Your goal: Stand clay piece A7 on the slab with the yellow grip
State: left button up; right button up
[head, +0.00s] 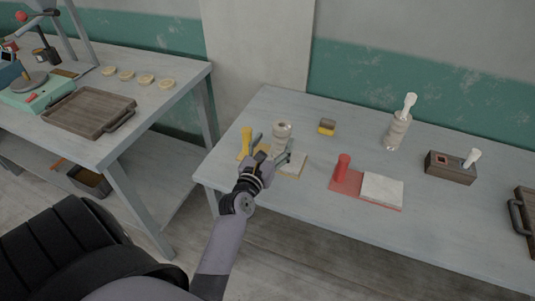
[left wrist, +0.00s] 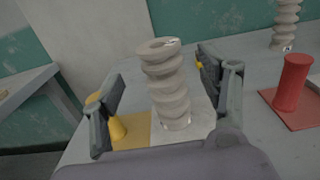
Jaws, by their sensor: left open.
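A ridged, pale grey clay piece (head: 282,130) stands upright over the pale slab (head: 297,165) of the board with the yellow grip (head: 246,142). In the left wrist view, the clay piece (left wrist: 167,85) has its foot on the pale slab (left wrist: 200,112), beside the yellow plate (left wrist: 133,134). My right gripper is not in view.
A red-gripped board with a white slab (head: 382,190) lies to the right. Behind it stands another ridged clay piece (head: 397,132) with a white tool. A yellow-and-brown sponge (head: 327,126), a dark block (head: 450,168) and a tray (head: 525,215) are also on the table.

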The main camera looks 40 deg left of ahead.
pick_arm(q)
jog(key=shift+v, duration=2.4)
